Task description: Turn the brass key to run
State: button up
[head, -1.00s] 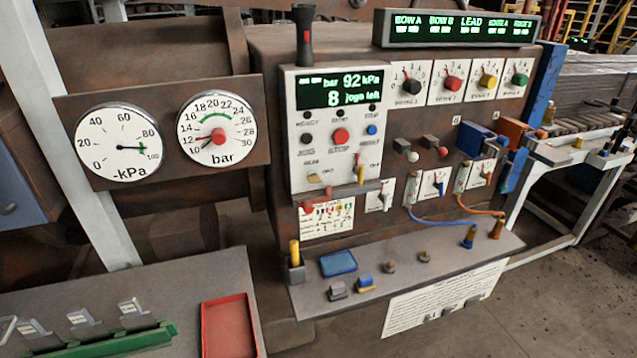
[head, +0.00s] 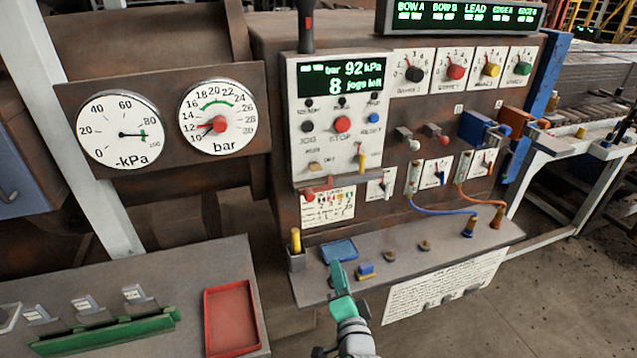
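The control panel (head: 340,125) is white, with a green display reading "92 kPa" and "8 jogs left". A small yellow upright piece (head: 361,159) sits at its lower right, and a small tan piece (head: 314,167) at its lower left. Either could be the brass key; their labels are too small to read. My gripper (head: 337,266) is teal and stands over the front shelf, below the panel and apart from both pieces. Its fingers are seen from behind, so its opening is unclear. I see nothing held in it.
The shelf (head: 470,245) holds a blue tray (head: 340,250), a blue-and-yellow block (head: 366,270), brass knobs and a yellow-handled item (head: 295,241) in a holder. Blue and orange cables hang at right. Two gauges (head: 120,130) are at left, and a red tray (head: 232,318) lies below.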

jog(key=w+r+m+y, duration=0.2)
jog(key=w+r, duration=0.4)
jog(key=r, duration=0.4)
jog(key=y, duration=0.2)
send_near(315, 167)
jog(key=x, duration=0.7)
jog(key=shift+w+f+t, duration=0.15)
jog(key=shift+w+t, duration=0.15)
jog(key=shift+c, duration=0.3)
grip_shut()
